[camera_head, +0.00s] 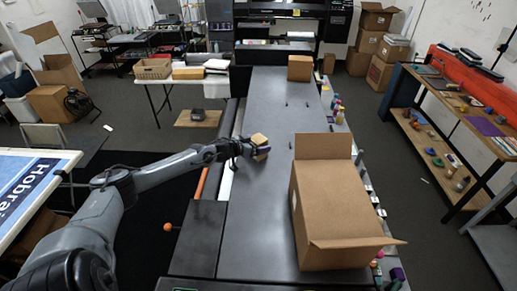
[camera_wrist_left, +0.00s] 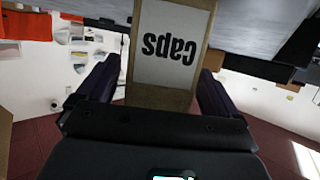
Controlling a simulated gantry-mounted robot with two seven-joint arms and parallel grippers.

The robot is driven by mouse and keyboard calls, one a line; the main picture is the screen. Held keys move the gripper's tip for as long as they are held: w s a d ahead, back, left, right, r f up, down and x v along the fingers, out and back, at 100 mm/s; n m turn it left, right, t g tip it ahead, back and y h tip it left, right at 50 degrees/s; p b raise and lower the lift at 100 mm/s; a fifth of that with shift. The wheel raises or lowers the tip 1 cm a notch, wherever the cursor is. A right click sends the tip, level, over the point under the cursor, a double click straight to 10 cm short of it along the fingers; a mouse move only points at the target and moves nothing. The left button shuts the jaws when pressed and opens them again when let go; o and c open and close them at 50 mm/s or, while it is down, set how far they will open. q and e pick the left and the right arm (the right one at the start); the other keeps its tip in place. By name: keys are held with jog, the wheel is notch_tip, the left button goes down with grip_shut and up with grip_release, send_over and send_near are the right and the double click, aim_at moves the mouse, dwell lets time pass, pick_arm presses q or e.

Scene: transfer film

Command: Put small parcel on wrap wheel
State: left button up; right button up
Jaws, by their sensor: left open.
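In the left wrist view the parcel (camera_wrist_left: 168,48) shows a white label reading "caps" upside down. It stands between the two dark fingers of my left gripper (camera_wrist_left: 158,80), which are open, with a gap visible on each side near the tips. Whether the parcel rests on something is hidden by the gripper. I cannot pick out a wrap wheel for certain. My right gripper is not in view.
The long dark table (camera_head: 258,200) is mostly clear in the middle. A large open cardboard box (camera_head: 340,215) stands on its near right, and a smaller box (camera_head: 300,68) at its far end. Small bottles (camera_head: 337,105) line the right edge.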

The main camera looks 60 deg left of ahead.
pick_arm(q)
jog(key=shift+w+f, duration=0.1)
jog(key=shift+w, duration=0.3)
jog(key=shift+c, duration=0.2)
jog(key=c, duration=1.2)
